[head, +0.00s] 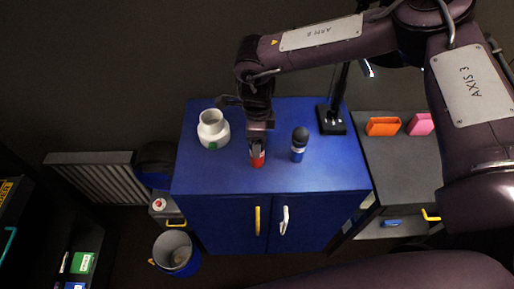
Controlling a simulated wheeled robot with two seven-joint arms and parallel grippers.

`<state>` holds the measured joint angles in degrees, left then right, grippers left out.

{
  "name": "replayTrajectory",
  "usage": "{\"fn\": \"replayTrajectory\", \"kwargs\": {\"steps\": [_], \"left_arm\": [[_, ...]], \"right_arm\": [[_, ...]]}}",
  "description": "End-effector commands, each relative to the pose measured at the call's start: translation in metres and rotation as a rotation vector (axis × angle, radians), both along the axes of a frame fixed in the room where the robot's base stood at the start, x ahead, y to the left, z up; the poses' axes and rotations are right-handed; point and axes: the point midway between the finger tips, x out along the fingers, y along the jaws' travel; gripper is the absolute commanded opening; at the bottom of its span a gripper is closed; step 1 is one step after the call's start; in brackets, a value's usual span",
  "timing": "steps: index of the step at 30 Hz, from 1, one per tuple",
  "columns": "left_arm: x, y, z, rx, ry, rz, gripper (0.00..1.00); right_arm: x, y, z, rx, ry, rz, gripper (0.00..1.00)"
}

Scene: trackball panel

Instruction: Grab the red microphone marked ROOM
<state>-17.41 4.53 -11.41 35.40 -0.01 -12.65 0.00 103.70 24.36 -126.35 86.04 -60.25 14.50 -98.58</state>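The red microphone (258,161) is on the blue cabinet top near its middle. Only its lower red part shows; the rest is hidden by my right gripper (256,148), and I cannot read a ROOM label. That gripper reaches down from above with its fingers at the red microphone. Whether the fingers are closed on it is too small to tell. A dark microphone with a blue and white band (298,147) stands to the right, apart from the gripper. My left gripper is not in view.
A white jar (213,130) with a green mark stands left on the blue cabinet (330,175). A black stand (332,120) is at the back right. Orange (383,127) and pink (421,125) blocks lie on the grey side surface. The cabinet's front right top is clear.

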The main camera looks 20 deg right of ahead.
Motion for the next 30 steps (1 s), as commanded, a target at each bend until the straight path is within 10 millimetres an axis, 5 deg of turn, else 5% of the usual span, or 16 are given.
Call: {"fn": "replayTrajectory", "kwargs": {"steps": [7, 22, 30], "left_arm": [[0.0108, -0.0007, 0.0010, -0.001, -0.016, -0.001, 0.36], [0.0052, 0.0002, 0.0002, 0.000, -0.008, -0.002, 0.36], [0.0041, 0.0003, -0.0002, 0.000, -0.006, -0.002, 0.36]], "right_arm": [[0.0002, -0.0001, -0.0017, 0.000, -0.001, 0.000, 0.64], [0.0002, -0.0002, -0.0013, 0.000, -0.001, 0.000, 0.00], [0.0007, -0.0001, 0.0001, 0.000, -0.002, -0.001, 0.00]]}}
